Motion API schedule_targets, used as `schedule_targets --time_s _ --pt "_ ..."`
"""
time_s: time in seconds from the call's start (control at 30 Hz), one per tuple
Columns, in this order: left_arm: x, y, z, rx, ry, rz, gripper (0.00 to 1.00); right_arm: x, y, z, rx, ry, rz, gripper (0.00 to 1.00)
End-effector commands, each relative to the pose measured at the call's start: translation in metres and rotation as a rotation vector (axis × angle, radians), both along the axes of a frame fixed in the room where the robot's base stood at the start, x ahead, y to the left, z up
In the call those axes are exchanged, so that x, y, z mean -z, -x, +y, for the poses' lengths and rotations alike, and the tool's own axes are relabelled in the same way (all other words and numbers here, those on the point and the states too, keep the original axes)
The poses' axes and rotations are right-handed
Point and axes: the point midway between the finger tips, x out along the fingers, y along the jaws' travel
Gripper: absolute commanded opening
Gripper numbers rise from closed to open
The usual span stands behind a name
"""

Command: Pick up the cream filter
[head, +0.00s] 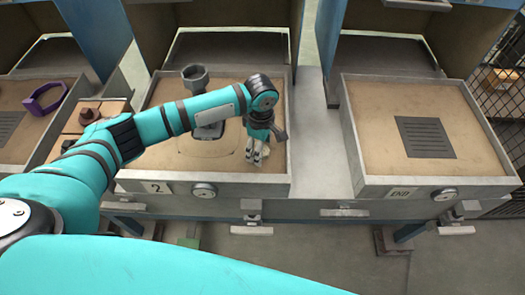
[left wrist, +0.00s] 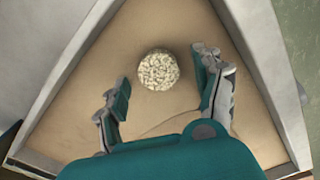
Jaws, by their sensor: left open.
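The cream filter (left wrist: 158,69) is a round, pale, speckled piece lying flat on the tan tray floor in the left wrist view. My left gripper (left wrist: 160,97) is open, with its two fingers apart and the filter between and just beyond their tips. Nothing is held in it. In the head view my left gripper (head: 258,153) points down over the right side of the tray marked 2 (head: 225,186). There I cannot make out the filter apart from the pale fingers. My right gripper is not in view.
A grey holder with a hexagonal cup (head: 195,78) stands in tray 2, partly behind my arm. The END tray (head: 380,177) at right has a dark grille (head: 426,138) and free floor.

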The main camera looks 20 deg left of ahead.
Motion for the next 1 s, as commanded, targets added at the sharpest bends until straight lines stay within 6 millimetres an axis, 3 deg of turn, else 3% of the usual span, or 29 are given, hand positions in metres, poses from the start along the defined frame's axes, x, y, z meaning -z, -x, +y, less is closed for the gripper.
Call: schedule_targets --time_s 0.23,0.6,1.0 --pt "0.0022 0.0000 -0.0001 0.001 0.000 -0.001 0.68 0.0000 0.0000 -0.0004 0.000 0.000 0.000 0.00" --pt "0.0019 0.0000 -0.0001 0.001 0.000 -0.001 0.24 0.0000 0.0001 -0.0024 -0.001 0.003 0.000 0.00" --pt "-0.0058 -0.0005 -0.0005 0.001 0.002 -0.003 0.23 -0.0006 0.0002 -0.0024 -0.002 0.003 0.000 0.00"
